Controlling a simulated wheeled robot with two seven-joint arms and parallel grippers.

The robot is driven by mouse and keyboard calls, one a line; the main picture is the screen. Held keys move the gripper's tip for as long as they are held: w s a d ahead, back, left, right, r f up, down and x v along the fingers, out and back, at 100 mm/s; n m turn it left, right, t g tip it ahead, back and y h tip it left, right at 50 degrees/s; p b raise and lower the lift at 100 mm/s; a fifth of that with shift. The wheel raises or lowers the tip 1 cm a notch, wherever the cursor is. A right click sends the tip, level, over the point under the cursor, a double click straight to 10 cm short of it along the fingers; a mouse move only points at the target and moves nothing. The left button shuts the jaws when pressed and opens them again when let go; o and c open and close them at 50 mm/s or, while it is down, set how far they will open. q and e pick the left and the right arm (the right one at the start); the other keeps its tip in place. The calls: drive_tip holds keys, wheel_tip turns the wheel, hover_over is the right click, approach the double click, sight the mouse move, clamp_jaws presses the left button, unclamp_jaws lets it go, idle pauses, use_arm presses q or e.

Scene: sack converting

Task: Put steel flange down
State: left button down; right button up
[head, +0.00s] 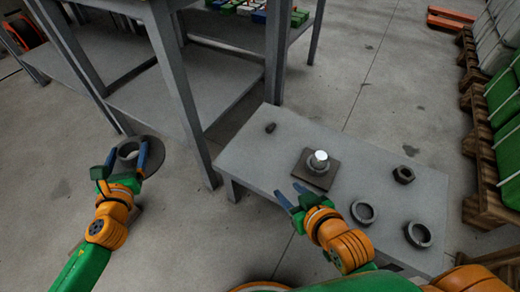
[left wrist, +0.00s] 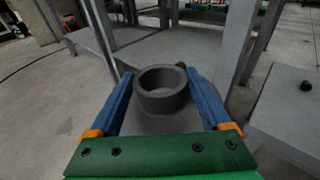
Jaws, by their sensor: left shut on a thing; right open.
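The steel flange (head: 154,157) is a dark grey disc with a raised round collar. My left gripper (head: 128,151) is shut on it, with one blue finger on each side of the collar. In the left wrist view the flange's open collar (left wrist: 161,103) sits between the two fingers (left wrist: 163,88). The flange is held in the air over the floor, left of the low grey table (head: 245,155) and apart from it. My right gripper (head: 290,197) is open and empty, over the table's front edge.
On the table are a square plate with a shiny peg (head: 318,160), a hex nut (head: 403,174), two rings (head: 364,212) (head: 418,234) and a small dark lump (head: 270,128). The table's left part is mostly bare. A tall grey rack (head: 172,88) stands behind. Wooden pallets (head: 487,195) are at right.

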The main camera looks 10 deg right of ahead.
use_arm(q)
drive_tip(key=s+d+r+m+g+h, duration=0.3)
drive_tip(key=s+d+r+m+h, duration=0.1)
drive_tip(key=s, duration=0.5)
drive_tip(key=s+d+r+m+g+h, duration=0.4)
drive_tip(key=s+r+m+h, duration=0.3)
drive_tip(key=s+r+h, duration=0.2)
drive_tip(key=shift+s+d+m+h, duration=0.15)
drive_tip(key=shift+s+m+h, duration=0.15)
drive_tip(key=shift+s+h, duration=0.4)
